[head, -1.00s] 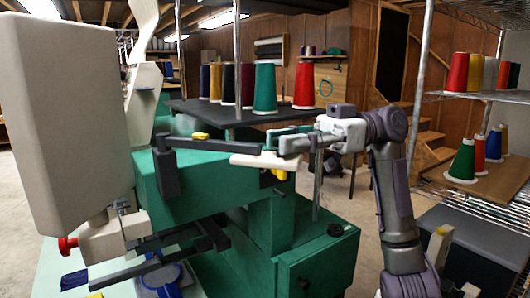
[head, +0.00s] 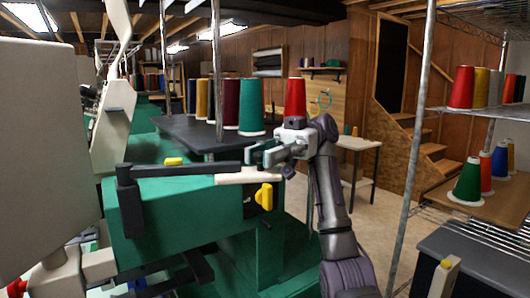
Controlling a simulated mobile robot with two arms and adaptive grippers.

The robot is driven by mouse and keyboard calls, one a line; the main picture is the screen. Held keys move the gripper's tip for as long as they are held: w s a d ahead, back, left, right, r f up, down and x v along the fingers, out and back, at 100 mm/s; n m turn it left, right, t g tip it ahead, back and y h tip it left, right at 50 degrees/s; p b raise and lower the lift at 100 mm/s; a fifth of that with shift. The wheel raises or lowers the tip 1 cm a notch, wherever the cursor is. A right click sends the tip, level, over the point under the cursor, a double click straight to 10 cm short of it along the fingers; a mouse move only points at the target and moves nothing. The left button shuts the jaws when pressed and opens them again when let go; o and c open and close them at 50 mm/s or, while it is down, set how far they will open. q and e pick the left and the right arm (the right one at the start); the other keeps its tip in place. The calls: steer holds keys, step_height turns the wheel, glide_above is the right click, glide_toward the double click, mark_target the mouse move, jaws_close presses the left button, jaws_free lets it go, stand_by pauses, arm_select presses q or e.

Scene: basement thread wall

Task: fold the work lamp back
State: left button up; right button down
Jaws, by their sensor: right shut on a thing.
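The work lamp has a black jointed arm (head: 185,170) over the green machine and a cream bar-shaped head (head: 247,175) at the arm's right end. A black piece of it hangs down at the left. My right gripper (head: 265,156) comes in from the right and is shut on the lamp near where the arm meets the cream head. Its fingers partly hide that joint. My left gripper does not show.
The green machine (head: 170,205) has a yellow knob (head: 265,196) below the lamp. A dark rack (head: 185,130) with thread cones, including a green cone (head: 251,107), stands just behind. A metal shelf post (head: 412,150) rises to the right. Open floor shows beyond my right arm.

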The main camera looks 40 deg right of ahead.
steer(key=shift+f, duration=0.15)
steer(key=c, duration=1)
jaws_free()
steer(key=shift+w+a, duration=0.1)
steer(key=shift+w, duration=0.05)
steer(key=shift+r, duration=0.45)
step_height(320, 180, up, 9)
steer(key=shift+r, duration=0.1)
steer(key=shift+c, duration=0.3)
